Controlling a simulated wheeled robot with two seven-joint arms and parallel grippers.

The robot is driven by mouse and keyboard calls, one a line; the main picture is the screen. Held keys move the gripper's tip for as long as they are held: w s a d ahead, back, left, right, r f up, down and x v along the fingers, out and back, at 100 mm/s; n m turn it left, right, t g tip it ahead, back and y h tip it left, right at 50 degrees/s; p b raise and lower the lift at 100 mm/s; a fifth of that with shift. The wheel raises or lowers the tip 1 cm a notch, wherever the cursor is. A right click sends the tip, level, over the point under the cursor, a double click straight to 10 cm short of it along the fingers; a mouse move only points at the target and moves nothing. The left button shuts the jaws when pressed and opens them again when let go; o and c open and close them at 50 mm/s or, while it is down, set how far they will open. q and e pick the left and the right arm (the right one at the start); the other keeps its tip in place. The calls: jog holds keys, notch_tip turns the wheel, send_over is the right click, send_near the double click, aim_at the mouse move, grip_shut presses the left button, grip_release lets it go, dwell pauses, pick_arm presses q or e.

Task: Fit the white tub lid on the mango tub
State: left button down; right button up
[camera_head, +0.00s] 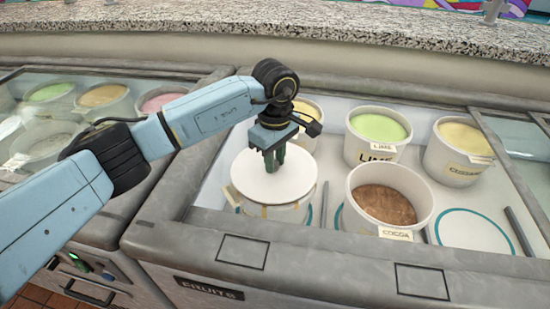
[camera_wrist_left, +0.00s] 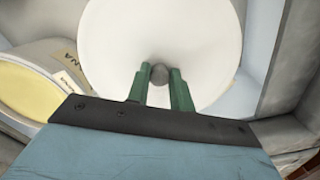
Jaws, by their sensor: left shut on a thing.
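The white tub lid (camera_head: 266,181) is a round disc lying over the tub at the front left of the open freezer. The lid also fills the upper middle of the left wrist view (camera_wrist_left: 120,40), with a dark grey knob (camera_wrist_left: 159,73) at its centre. My left gripper (camera_head: 273,167) points down at the lid and is shut on that knob; its green fingers (camera_wrist_left: 158,88) flank it. The tub under the lid (camera_head: 285,213) shows only its lower front, its label hidden. I cannot tell whether the lid is seated on the rim. My right gripper is not in view.
A cocoa tub (camera_head: 386,200), a lime tub (camera_head: 376,135) and a custard-coloured tub (camera_head: 458,150) stand to the right. A yellow tub (camera_wrist_left: 30,92) is close beside the lid. An empty ringed spot (camera_head: 474,232) lies at the right. The freezer's front edge (camera_head: 330,250) runs before the tubs.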

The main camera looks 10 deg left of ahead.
pick_arm(q)
jog(key=shift+f, duration=0.1)
jog(key=shift+f+b, duration=0.5)
jog(key=shift+f, duration=0.05)
jog(key=c, duration=1.1)
grip_release()
jog(key=shift+c, duration=0.2)
